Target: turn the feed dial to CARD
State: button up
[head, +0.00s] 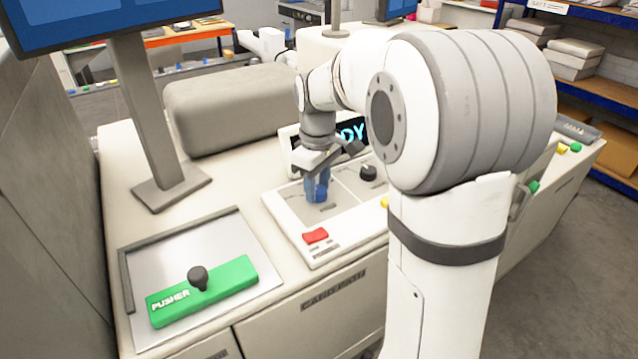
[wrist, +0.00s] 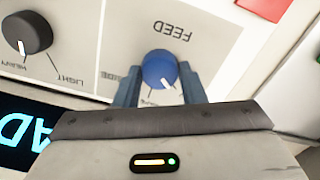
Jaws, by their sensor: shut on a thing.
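The feed dial (wrist: 158,66) is a round blue knob with a white pointer line, under the upside-down word FEED in the wrist view. Its pointer slants down and a little right in that view. Small lettering around it is mostly hidden by my fingers, so I cannot read CARD. My gripper (wrist: 160,80) has one blue-grey finger on each side of the dial and is shut on it. In the head view my gripper (head: 317,186) points down onto the control panel (head: 284,210), with the blue dial (head: 320,196) low between the fingers.
A black dial (head: 368,172) marked HEAVY and LIGHT sits beside the feed dial. A red button (head: 315,236) is on the panel's near end. A lit display (head: 352,131) stands behind. A green pusher (head: 220,284) with a black knob lies on a metal plate at left.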

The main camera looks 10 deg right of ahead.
aim_at(318, 189)
jog(key=o, duration=1)
jog(key=shift+r, duration=0.1)
notch_tip(318, 189, up, 8)
jog(key=shift+f, duration=0.15)
jog(key=s+m, duration=0.1)
jog(key=s, duration=0.2)
jog(key=s+f+m+t, duration=0.1)
jog(key=s, duration=0.3)
jog(key=s+f+m, duration=0.1)
jog(key=s+m, duration=0.1)
jog(key=s, duration=0.2)
jog(key=shift+d+t, duration=0.2)
jog(key=shift+t, duration=0.1)
jog(key=s+f+m+t, duration=0.1)
jog(key=s+f+m, duration=0.3)
jog(key=s, duration=0.6)
notch_tip(318, 189, down, 2)
jog(key=shift+s+f+t, duration=0.1)
jog(key=shift+s+t, duration=0.2)
